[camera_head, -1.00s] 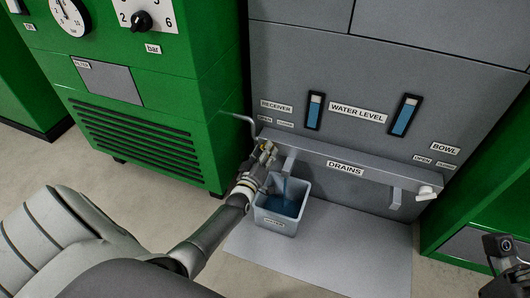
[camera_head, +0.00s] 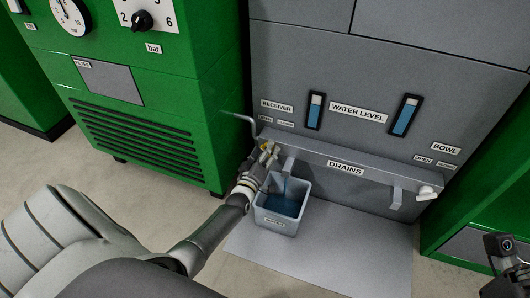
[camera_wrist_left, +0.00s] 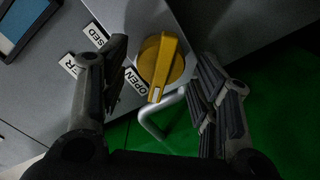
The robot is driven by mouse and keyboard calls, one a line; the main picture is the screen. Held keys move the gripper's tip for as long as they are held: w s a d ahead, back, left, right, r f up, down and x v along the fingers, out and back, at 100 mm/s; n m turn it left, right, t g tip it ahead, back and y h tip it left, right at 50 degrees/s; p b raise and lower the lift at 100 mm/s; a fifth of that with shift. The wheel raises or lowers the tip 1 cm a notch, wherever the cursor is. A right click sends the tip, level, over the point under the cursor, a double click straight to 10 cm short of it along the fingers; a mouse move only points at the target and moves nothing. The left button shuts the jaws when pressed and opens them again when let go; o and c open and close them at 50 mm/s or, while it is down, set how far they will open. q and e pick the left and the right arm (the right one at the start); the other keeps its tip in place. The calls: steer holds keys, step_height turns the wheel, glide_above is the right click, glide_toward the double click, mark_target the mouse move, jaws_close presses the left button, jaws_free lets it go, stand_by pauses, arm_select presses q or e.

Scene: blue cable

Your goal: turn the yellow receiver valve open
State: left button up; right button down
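The yellow receiver valve (camera_wrist_left: 160,65) is a round knob with a raised grip bar and a white mark at one end. The marked end lies close to the OPEN label (camera_wrist_left: 136,81). My left gripper (camera_wrist_left: 160,100) is open, with one finger on each side of the knob and visible gaps to both. In the head view the left gripper (camera_head: 265,157) is at the left end of the drains ledge and mostly hides the valve. Water runs from the spout into the grey bucket (camera_head: 268,220). A dark part of my right arm shows at the lower right; its fingers are not clear.
The drains ledge (camera_head: 345,168) runs along the grey panel, with a white bowl valve (camera_head: 427,191) at its right end. A bent grey pipe (camera_wrist_left: 160,125) passes beside the yellow knob. A green cabinet (camera_head: 150,110) stands close to the left. The floor plate is clear beside the bucket.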

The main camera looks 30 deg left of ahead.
arm_select(q)
steer(key=v, duration=1.2)
stand_by(0.5)
